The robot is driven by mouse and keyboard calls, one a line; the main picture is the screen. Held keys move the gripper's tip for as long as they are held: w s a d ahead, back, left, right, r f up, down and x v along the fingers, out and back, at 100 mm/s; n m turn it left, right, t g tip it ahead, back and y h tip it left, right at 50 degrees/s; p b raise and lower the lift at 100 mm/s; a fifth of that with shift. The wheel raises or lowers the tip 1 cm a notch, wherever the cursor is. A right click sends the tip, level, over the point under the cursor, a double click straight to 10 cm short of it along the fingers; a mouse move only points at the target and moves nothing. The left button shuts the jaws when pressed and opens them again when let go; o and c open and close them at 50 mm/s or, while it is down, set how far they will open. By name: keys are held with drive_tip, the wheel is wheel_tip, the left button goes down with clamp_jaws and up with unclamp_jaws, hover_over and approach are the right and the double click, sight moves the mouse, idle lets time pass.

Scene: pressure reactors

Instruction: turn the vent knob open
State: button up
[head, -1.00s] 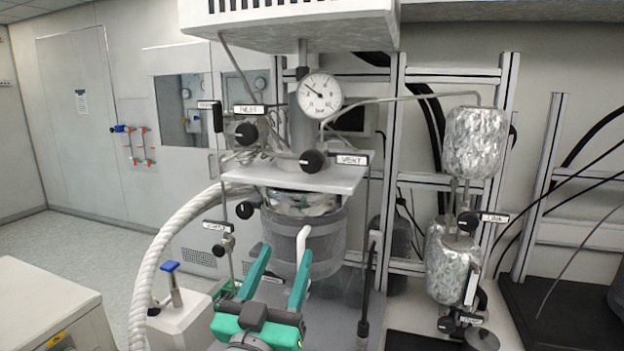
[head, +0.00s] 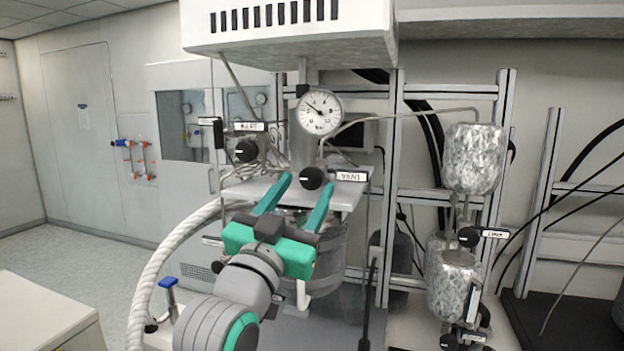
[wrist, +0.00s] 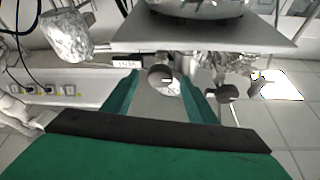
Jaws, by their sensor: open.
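The vent knob is a round black knob (head: 311,177) beside the VENT label (head: 351,176), at the front edge of the reactor's top plate. In the wrist view the knob (wrist: 163,80) lies between the two fingertips, with its label (wrist: 126,64) to the left. My gripper (head: 306,187) is open, its green fingers pointing at the knob from the front, one on either side of it. The wrist view also shows my gripper (wrist: 159,78) spread with nothing clasped. I cannot tell whether the tips reach alongside the knob or stop just short.
The inlet knob (head: 246,151) is up and left of the vent knob. A pressure gauge (head: 319,111) stands above. Thin tubes run behind the knob, and the grey reactor vessel (head: 325,255) hangs below the plate (head: 345,195). Metal cylinders (head: 474,160) are to the right.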

sight(309, 182)
drive_tip(key=shift+x, duration=2.05)
drive_tip(key=c, duration=1.1)
drive_tip(key=shift+o, duration=0.2)
